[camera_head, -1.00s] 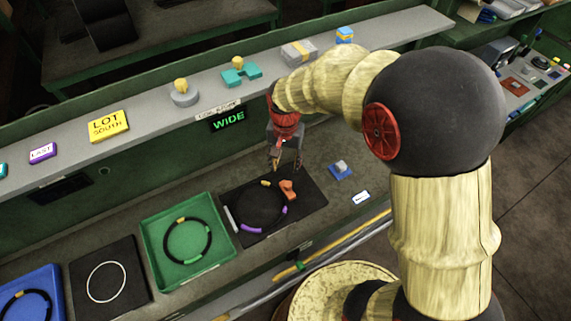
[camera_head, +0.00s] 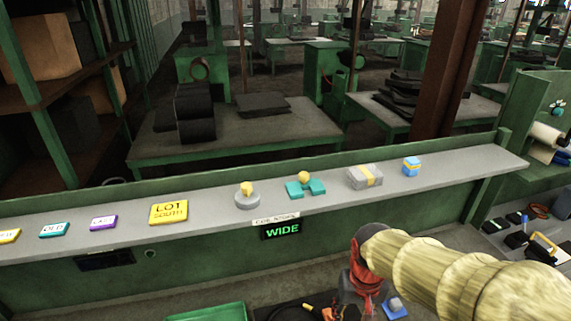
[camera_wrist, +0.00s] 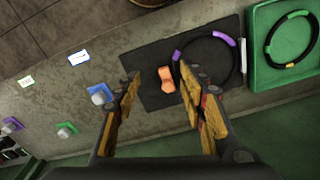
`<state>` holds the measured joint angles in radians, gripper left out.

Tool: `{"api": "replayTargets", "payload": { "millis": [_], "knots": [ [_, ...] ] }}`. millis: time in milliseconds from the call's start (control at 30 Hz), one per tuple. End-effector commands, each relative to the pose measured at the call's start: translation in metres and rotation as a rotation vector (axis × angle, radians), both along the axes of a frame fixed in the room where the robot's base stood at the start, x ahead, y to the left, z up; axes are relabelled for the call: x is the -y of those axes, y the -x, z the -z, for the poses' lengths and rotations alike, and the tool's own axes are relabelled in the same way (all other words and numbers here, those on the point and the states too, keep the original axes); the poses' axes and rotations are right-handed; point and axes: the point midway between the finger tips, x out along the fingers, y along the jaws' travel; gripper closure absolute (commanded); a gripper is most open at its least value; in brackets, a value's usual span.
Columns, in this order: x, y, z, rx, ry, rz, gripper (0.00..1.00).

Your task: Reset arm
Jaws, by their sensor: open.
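My arm reaches in from the lower right in the head view. My gripper (camera_wrist: 158,80) is open and empty in the wrist view, its two yellowish fingers spread above the work surface. Beyond the fingertips, a dark mat (camera_wrist: 143,61) holds an orange clip-like piece (camera_wrist: 166,80) and a black ring with purple bands (camera_wrist: 229,80). The orange piece appears between the fingers, and the right finger overlaps part of the ring.
A green tray (camera_wrist: 254,42) with another black ring stands beside the mat. A blue block with a grey knob (camera_wrist: 98,92) lies on the other side. A grey shelf (camera_head: 330,195) behind holds a yellow LOT SOUTH sign (camera_head: 169,212) and several small parts.

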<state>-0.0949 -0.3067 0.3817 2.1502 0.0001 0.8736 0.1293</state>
Motion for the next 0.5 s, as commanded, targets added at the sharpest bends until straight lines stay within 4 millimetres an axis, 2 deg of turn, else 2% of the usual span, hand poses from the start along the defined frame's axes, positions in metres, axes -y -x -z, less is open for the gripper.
{"api": "replayTargets", "payload": {
  "millis": [200, 300, 500],
  "knots": [
    [0.017, 0.053, 0.001, 0.182, 0.003, -0.079, 0.59],
    [0.023, 0.073, 0.003, 0.274, 0.006, -0.075, 0.59],
    [0.031, 0.087, -0.002, 0.424, 0.011, -0.044, 0.59]
  ]
}}
